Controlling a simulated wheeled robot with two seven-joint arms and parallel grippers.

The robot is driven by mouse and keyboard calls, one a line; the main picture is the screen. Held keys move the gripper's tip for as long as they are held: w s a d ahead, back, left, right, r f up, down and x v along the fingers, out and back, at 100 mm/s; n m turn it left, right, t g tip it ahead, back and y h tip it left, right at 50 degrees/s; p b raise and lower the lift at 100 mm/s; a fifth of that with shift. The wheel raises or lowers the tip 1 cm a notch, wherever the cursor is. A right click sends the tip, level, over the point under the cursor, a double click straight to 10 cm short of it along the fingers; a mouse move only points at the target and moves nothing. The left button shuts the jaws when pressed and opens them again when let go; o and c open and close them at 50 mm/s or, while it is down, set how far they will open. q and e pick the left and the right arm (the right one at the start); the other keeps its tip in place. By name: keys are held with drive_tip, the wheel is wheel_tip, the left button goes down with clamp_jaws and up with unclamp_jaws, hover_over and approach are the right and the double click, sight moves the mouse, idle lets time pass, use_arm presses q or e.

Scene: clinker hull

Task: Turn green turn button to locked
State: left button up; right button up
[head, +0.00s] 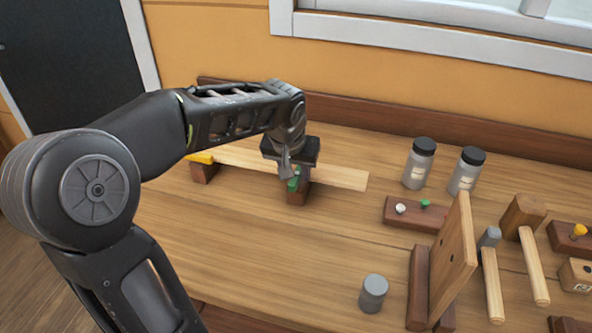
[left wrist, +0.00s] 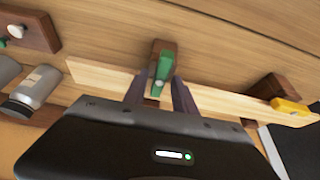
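The green turn button (head: 293,184) sits on a dark wooden block (head: 299,196) at the front edge of a pale plank (head: 340,176). In the left wrist view the green turn button (left wrist: 163,66) is long and narrow and points across the plank (left wrist: 215,102), with a small pale pin near its lower end. My left gripper (head: 291,168) is over this block, pointing down. In the left wrist view its two fingers (left wrist: 161,86) stand apart, one on each side of the button, with small gaps visible. Contact is not clear. My right gripper is not in view.
A yellow turn button (left wrist: 290,105) sits at the plank's other end. Two grey jars (head: 419,164) with black lids stand right of the plank, near a block with knobs (head: 412,214).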

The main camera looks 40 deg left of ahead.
sight(292, 184)
use_arm(q)
drive_tip(key=shift+o, duration=0.4)
drive_tip(key=v, duration=0.8)
drive_tip(key=shift+w, duration=0.1)
drive_tip(key=shift+f, duration=0.1)
